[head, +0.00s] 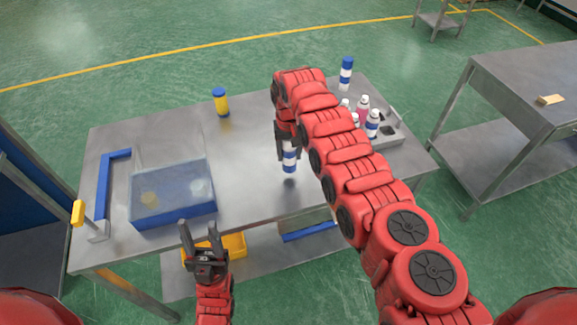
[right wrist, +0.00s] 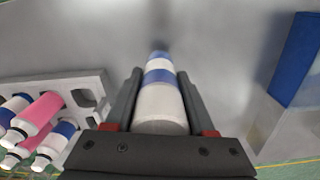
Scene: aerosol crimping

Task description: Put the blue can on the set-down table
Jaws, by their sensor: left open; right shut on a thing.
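The can with blue and white bands (head: 289,158) is between the fingers of my right gripper (head: 288,146), over the middle of the steel worktable (head: 250,150). It looks upright and at or just above the tabletop; I cannot tell if it touches. In the right wrist view the can (right wrist: 159,95) lies between both fingers (right wrist: 160,78). My left gripper (head: 201,230) is open and empty at the worktable's front edge. A separate steel table (head: 510,70) stands at the right with a small tan block (head: 550,100) on it; I cannot tell which table is the set-down table.
A grey rack (head: 393,136) with several pink, blue and white bottles is right of my right arm. Another blue-and-white can (head: 346,73) stands at the back. A clear-walled blue box (head: 172,218) is at front left.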

